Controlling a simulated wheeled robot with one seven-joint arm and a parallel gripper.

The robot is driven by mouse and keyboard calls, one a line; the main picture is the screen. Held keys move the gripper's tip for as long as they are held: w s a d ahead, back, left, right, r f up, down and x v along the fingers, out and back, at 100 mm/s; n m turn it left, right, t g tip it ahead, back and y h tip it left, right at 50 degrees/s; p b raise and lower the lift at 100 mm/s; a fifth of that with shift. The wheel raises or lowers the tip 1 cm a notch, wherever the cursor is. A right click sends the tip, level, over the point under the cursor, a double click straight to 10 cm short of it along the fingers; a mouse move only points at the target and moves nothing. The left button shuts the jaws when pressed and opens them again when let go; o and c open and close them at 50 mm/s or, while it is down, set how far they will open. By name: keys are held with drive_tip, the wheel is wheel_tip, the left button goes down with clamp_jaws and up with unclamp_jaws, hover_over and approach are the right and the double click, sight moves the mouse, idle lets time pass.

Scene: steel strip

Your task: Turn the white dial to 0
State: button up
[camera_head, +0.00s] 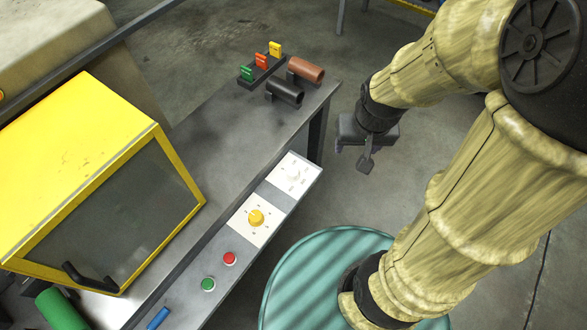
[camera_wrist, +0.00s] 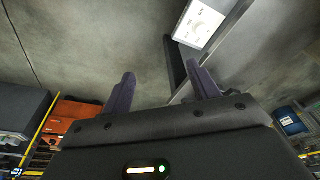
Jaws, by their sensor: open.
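The white dial (camera_head: 293,174) sits on a white plate at the far right end of the sloped front panel, in the head view. Its pointer and the marks around it are too small to read there. In the wrist view the white dial plate (camera_wrist: 201,22) shows at the top, right of centre, very bright. My gripper (camera_head: 365,163) is to the right of the panel, over the floor, apart from the dial. In the wrist view its two fingers (camera_wrist: 160,90) are spread with nothing between them.
A yellow dial (camera_head: 256,217), a red button (camera_head: 230,258) and a green button (camera_head: 208,284) share the panel. A yellow-framed box (camera_head: 85,170) stands on the steel bench (camera_head: 215,150). Colored clips and two cylinders sit at its back. A teal round surface (camera_head: 320,265) is below my arm.

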drive_tip(key=w+a+f+m+g+b, duration=0.2)
drive_tip(key=w+a+f+m+b, duration=0.2)
drive_tip(key=w+a+f+b, duration=0.4)
drive_tip(key=m+b, duration=0.2)
drive_tip(key=m, duration=0.1)
hover_over(293, 171)
wheel_tip(293, 171, down, 4)
drive_tip(key=f, duration=0.1)
drive_tip(key=shift+w+r+g, duration=0.1)
drive_tip(key=shift+r+g, duration=0.2)
drive_tip(key=shift+f, duration=0.1)
wheel_tip(293, 171, down, 17)
drive_tip(key=shift+f+b, duration=0.15)
drive_tip(key=shift+b, duration=0.65)
drive_tip(key=shift+c, duration=0.2)
drive_tip(key=c, duration=0.9)
